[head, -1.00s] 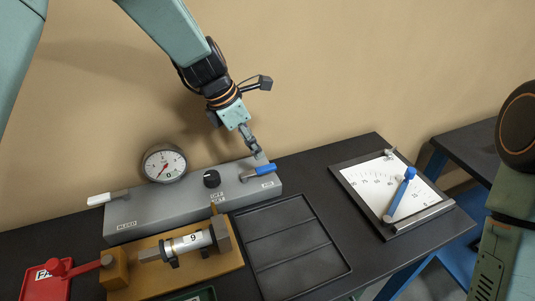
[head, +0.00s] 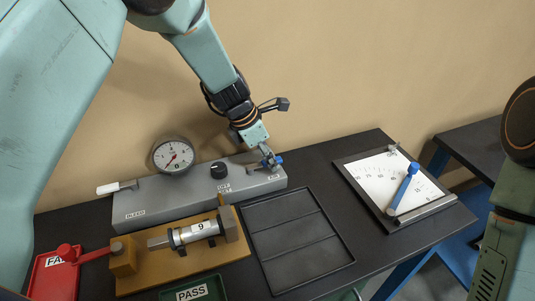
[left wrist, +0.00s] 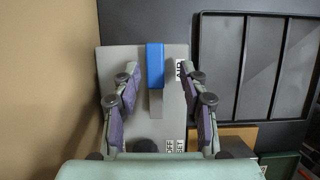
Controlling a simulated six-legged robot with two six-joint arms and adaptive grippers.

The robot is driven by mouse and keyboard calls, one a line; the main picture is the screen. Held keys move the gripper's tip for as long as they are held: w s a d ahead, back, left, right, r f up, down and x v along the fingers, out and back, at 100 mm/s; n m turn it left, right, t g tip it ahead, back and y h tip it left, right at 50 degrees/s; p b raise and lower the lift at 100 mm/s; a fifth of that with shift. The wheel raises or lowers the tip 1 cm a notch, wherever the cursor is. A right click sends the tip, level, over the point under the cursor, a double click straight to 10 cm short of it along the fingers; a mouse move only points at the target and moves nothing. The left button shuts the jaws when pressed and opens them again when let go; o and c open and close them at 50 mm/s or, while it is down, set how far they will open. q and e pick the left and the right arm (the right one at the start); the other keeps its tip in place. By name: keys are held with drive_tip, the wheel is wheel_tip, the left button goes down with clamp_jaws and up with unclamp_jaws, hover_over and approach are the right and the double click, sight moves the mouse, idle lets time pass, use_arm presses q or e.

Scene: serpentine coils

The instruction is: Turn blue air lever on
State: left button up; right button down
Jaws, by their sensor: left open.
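The blue air lever (head: 279,160) sits at the right end of the grey control box (head: 150,208), partly hidden by my left gripper in the head view. My left gripper (head: 268,162) is at the lever, pointing down. In the left wrist view, the blue handle (left wrist: 155,65) lies lengthwise along the box, its grey stem toward the knob. The open fingers (left wrist: 160,78) stand on either side of the lever, with gaps on both sides. An AIR label lies beside the handle. My right gripper is out of view.
The box also carries a gauge (head: 173,155), a black knob (head: 218,170) and a white bleed lever (head: 108,188). In front are a fixture with a cylinder (head: 200,228), an empty black tray (head: 300,275), a red tray (head: 58,275) and a green PASS tray (head: 190,291). A dial board (head: 375,180) stands right.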

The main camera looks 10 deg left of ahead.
use_arm(q)
drive_tip(key=shift+w+d+f, duration=0.1)
drive_tip(key=shift+w+f, duration=0.25)
drive_tip(key=shift+w, duration=0.25)
drive_tip(key=c, duration=0.3)
drive_tip(key=shift+c, duration=0.9)
drive_tip(key=shift+s+r, duration=0.25)
drive_tip(key=shift+s, duration=0.05)
clamp_jaws()
drive_tip(key=shift+w+f, duration=0.1)
